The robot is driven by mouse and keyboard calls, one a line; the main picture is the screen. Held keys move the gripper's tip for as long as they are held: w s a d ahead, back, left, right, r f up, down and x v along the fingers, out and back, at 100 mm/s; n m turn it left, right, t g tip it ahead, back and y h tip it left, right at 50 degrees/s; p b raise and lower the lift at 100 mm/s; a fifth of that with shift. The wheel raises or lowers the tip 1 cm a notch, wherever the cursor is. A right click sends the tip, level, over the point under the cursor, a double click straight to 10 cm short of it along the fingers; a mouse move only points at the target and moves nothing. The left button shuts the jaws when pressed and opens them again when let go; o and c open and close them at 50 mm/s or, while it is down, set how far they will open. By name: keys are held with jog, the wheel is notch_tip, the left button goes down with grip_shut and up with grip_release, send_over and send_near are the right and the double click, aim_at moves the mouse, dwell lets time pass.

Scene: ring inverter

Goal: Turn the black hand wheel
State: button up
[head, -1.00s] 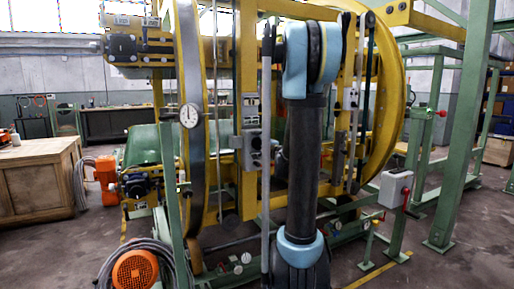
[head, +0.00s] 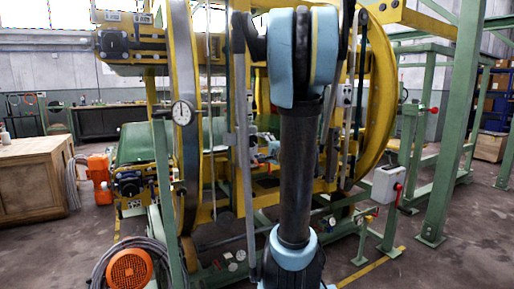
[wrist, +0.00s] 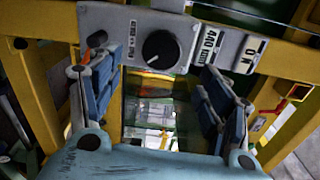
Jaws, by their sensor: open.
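In the wrist view, a round black knob with a pale pointer line (wrist: 161,50) sits on the face of a grey panel (wrist: 119,22). It is the only thing there that looks like the black hand wheel. My gripper (wrist: 157,66) is open, with one blue-padded finger on the left and one on the right of the picture. The knob shows between and beyond the fingertips, and no finger appears to touch it. In the head view my arm stands in front of the yellow machine; I cannot make out the gripper or the knob there.
Yellow frame posts (wrist: 51,80) stand close beside the fingers. A red-edged part (wrist: 298,91) is at the right. In the head view, a round white gauge (head: 182,113), an orange motor (head: 130,270) and a grey switch box (head: 388,184) stand around the machine.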

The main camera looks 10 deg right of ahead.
jog(key=shift+v, duration=0.85)
jog(key=m, duration=1.3)
send_near(253, 141)
jog(key=x, duration=1.1)
jog(key=shift+f, duration=0.1)
jog(key=shift+s, duration=0.1)
jog(key=c, duration=1.1)
